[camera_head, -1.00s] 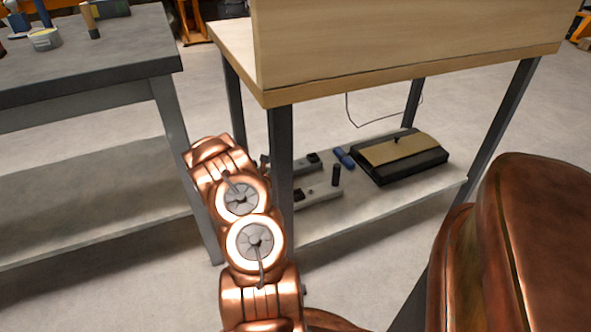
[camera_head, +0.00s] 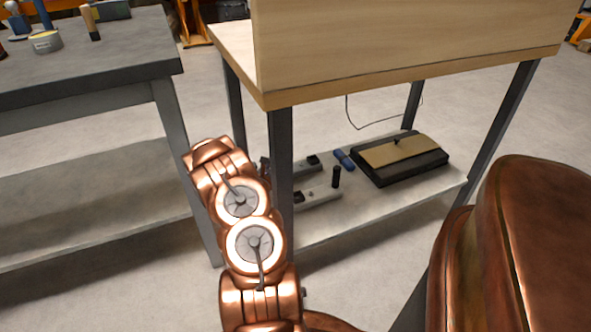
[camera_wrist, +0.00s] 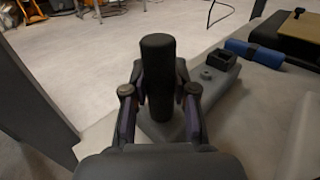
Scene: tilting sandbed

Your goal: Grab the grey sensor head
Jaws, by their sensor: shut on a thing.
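The grey sensor head (camera_wrist: 159,72), a dark upright cylinder, stands between the fingers of my gripper (camera_wrist: 160,92) in the wrist view. One finger is on each side of it, and the gripper is shut on it. Its top rises above the fingertips. Below it a grey block shows, but I cannot tell whether the cylinder still touches it. In the head view my arm and a table leg hide most of the gripper and the held cylinder.
A dark table leg (camera_head: 281,165) stands close beside my arm. A grey workbench (camera_head: 90,75) is at left.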

